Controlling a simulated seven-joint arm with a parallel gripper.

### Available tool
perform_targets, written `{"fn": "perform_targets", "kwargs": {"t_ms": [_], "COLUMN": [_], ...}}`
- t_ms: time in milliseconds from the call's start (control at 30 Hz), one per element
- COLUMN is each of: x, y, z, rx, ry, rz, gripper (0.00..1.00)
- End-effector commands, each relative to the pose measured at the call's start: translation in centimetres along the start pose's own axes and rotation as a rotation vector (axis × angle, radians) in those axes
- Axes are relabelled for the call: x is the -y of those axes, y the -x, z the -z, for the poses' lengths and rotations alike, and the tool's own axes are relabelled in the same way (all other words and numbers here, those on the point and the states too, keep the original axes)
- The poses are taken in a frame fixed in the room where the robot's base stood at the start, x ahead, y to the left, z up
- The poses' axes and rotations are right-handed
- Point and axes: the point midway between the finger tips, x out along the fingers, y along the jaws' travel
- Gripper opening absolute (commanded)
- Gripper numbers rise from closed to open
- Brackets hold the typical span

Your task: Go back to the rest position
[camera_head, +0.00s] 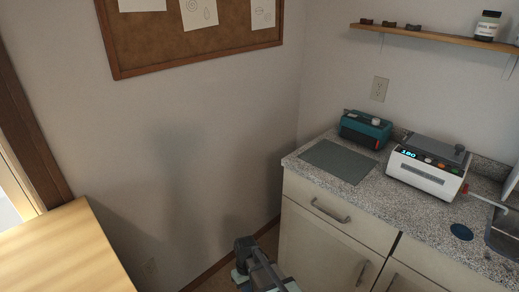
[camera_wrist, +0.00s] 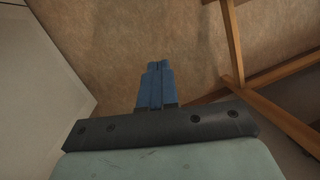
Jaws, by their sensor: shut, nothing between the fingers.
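My gripper (camera_wrist: 157,66) shows in the wrist view with its two blue fingers pressed together and nothing between them. Below the fingers in that view are a dark mounting bar and a pale green housing. The wrist view faces a brown floor (camera_wrist: 130,40), with nothing touching the fingers. In the head view, part of my arm shows at the bottom centre, low in front of the cabinet; the fingertips cannot be made out there.
A granite counter (camera_head: 395,200) at the right holds a teal device (camera_head: 365,130), a grey mat (camera_head: 338,161) and a white machine (camera_head: 425,170) with a lit display. A wooden table (camera_head: 70,250) is at lower left. Wooden bars (camera_wrist: 265,75) cross the wrist view's right side.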

Motion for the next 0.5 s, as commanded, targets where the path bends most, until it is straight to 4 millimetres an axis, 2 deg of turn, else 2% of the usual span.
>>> {"fn": "perform_targets", "kwargs": {"t_ms": [33, 200, 500], "x": [-1.1, -3.7, -6.6], "y": [-1.5, -5.8, -12.6], "z": [-1.7, -6.1, -14.9], "rx": [0.018, 0.067, 0.158], "ry": [-0.032, -0.130, -0.296], "rz": [0.004, 0.015, 0.037], "gripper": [0.00, 0.00, 0.00]}}
